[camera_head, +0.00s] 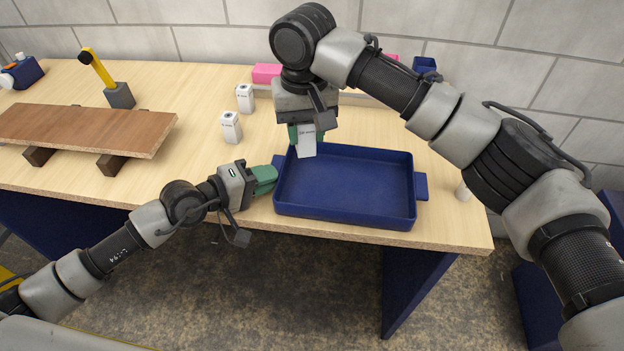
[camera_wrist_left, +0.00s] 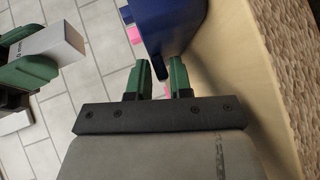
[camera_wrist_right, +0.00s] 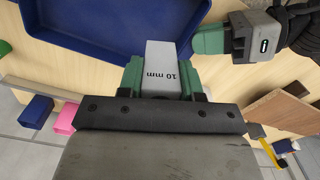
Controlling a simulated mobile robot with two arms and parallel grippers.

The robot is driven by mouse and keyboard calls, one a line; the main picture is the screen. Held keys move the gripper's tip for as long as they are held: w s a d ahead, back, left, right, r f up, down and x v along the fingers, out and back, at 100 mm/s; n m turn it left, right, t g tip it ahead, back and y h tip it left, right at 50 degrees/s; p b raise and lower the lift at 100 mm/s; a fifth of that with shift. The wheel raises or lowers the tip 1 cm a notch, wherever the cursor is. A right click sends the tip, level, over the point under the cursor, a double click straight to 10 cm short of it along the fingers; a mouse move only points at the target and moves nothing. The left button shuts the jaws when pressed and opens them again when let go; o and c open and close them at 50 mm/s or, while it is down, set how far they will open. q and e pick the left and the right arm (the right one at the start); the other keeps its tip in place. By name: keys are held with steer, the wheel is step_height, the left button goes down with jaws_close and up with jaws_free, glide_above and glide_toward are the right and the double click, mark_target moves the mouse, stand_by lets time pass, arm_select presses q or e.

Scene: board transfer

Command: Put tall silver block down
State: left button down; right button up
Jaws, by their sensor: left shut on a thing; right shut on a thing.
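The tall silver block (camera_head: 306,142), marked "10 mm" in the right wrist view (camera_wrist_right: 163,68), is held by my right gripper (camera_head: 305,130). My right gripper is shut on its upper part. The block hangs at the back left corner of the blue tray (camera_head: 345,208); I cannot tell whether it touches anything. The left wrist view shows the block (camera_wrist_left: 62,45) too. My left gripper (camera_head: 268,178) is shut on the handle at the tray's left side. In the left wrist view its green fingers (camera_wrist_left: 165,78) are on either side of that handle (camera_wrist_left: 158,66).
The tray interior looks empty. Two small white blocks (camera_head: 231,127) (camera_head: 245,98) stand on the table left of the tray. A brown board (camera_head: 85,127) lies on dark supports at the left, before a yellow-handled grey block (camera_head: 119,96). A pink block (camera_head: 266,74) is behind.

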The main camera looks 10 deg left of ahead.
mark_target(306, 156)
arm_select(q)
steer(key=shift+f, duration=0.1)
arm_select(e)
steer(key=shift+n, duration=0.3)
steer(key=f, duration=0.4)
steer(key=s+f, duration=0.1)
steer(key=f, duration=0.1)
steer(key=shift+f, duration=2.45)
steer(key=shift+f, duration=0.1)
steer(key=o, duration=1)
step_height(306, 156, up, 12)
steer(key=shift+s+r, duration=0.1)
steer(key=shift+r, duration=0.05)
